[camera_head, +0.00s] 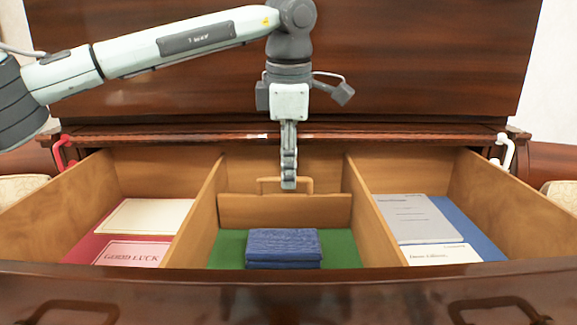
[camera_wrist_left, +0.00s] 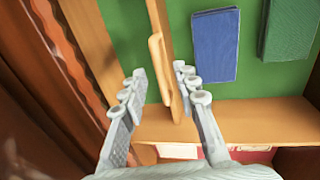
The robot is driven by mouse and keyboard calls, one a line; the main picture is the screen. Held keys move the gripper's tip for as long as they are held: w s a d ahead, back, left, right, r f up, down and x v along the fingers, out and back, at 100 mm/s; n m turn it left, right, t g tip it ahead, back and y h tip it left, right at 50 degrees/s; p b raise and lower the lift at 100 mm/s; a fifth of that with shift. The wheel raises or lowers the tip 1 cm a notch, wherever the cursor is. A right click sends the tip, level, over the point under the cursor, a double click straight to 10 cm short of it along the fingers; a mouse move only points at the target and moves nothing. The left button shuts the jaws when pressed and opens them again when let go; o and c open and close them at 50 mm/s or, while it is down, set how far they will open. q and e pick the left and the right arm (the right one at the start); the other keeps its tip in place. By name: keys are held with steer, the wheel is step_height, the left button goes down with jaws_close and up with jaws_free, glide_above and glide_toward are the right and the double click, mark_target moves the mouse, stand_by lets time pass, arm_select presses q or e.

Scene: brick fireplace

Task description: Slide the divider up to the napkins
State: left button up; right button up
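The divider (camera_head: 285,210) is a low wooden panel with a looped handle across the middle compartment of the open drawer. Its top edge and handle also show in the wrist view (camera_wrist_left: 157,65). Folded blue napkins (camera_head: 283,247) lie on the green lining in front of it; they show in the wrist view (camera_wrist_left: 214,45) too. A strip of green lining separates divider and napkins. My left gripper (camera_head: 289,184) points down at the handle. In the wrist view its fingers (camera_wrist_left: 160,76) are open, one on each side of the handle. My right gripper is not in view.
A folded dark green cloth (camera_wrist_left: 290,30) lies beyond the blue napkins. Fixed side walls (camera_head: 195,215) (camera_head: 375,215) bound the middle compartment.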

arm_select(q)
steer(key=shift+f, duration=0.1)
jaws_close()
stand_by(0.3)
steer(key=shift+s, duration=0.1)
